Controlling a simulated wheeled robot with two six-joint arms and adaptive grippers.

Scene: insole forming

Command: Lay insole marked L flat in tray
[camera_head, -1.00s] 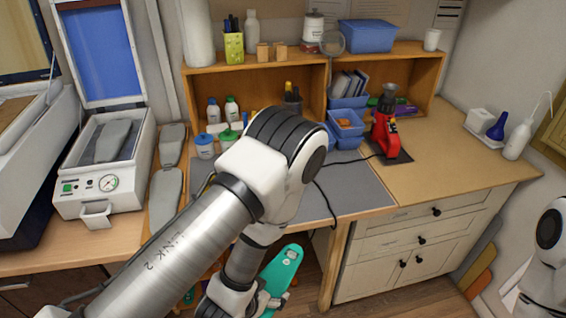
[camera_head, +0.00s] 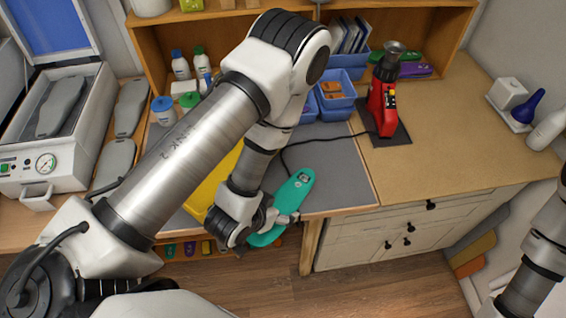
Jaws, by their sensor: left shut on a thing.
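My left gripper (camera_head: 284,219) is shut on a teal insole (camera_head: 282,208) and holds it tilted at the front edge of the bench, over the grey mat's edge in the picture. A small dark mark shows near the insole's upper end; I cannot read its letter. A yellow flat thing (camera_head: 214,182), possibly the tray, lies on the mat behind my left arm and is mostly hidden by it. My right arm is at the right edge of the view; its gripper is not in view.
A grey mat (camera_head: 338,176) covers the bench's middle. A red heat tool (camera_head: 382,100) stands on a dark pad with blue bins (camera_head: 335,100) beside it. A white press (camera_head: 60,135) with grey foot forms stands at left.

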